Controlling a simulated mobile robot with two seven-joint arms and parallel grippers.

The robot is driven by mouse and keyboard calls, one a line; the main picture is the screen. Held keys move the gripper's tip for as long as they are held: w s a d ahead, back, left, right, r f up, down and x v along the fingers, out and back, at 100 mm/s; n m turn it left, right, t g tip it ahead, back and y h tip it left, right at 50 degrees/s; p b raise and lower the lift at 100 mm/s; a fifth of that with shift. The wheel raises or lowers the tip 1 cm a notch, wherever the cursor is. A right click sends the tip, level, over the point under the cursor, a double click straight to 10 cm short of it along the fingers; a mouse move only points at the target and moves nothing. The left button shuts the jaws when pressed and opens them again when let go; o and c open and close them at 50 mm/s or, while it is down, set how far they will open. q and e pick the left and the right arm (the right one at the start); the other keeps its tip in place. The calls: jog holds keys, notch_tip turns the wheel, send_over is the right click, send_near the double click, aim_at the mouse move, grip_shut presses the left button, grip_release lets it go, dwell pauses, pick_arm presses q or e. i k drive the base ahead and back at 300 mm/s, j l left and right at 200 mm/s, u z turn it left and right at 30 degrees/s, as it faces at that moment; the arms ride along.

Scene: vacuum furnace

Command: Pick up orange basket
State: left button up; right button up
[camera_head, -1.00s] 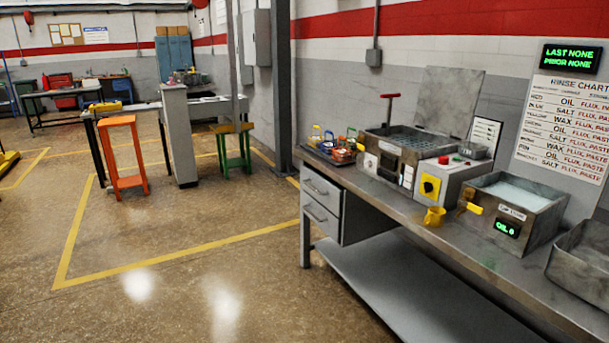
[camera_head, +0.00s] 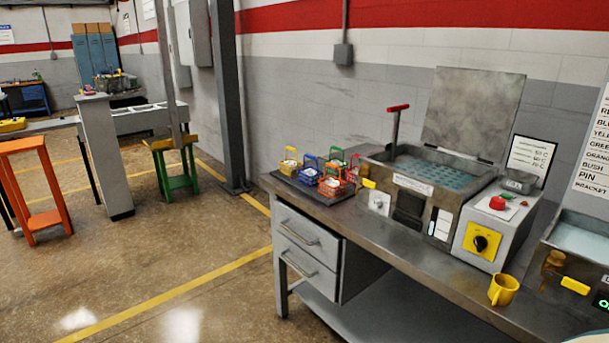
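The orange basket (camera_head: 333,183) is a small wire basket with a raised handle, near the left end of the metal workbench (camera_head: 378,220). It is in a close group with a yellow basket (camera_head: 290,165), a blue basket (camera_head: 309,172) and a green basket (camera_head: 337,157), on a dark tray (camera_head: 312,191). The orange one is at the front right of the group. What it holds is too small to tell. Neither of my grippers is in view.
An open-lidded metal tank (camera_head: 420,185) stands right of the baskets, with a control box (camera_head: 494,228) beside it. A yellow mug (camera_head: 503,290) sits near the bench's front edge. Drawers (camera_head: 305,245) hang under its left end. The floor in front (camera_head: 190,270) is clear. An orange stool (camera_head: 35,190) stands left.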

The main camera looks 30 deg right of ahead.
aim_at(332, 188)
jog(key=i+z, duration=0.25)
jog(key=i, duration=0.25)
jog(key=i+j+z, duration=0.2)
jog(key=i, duration=0.25)
jog(key=i+j+z, duration=0.25)
jog(key=i, duration=0.2)
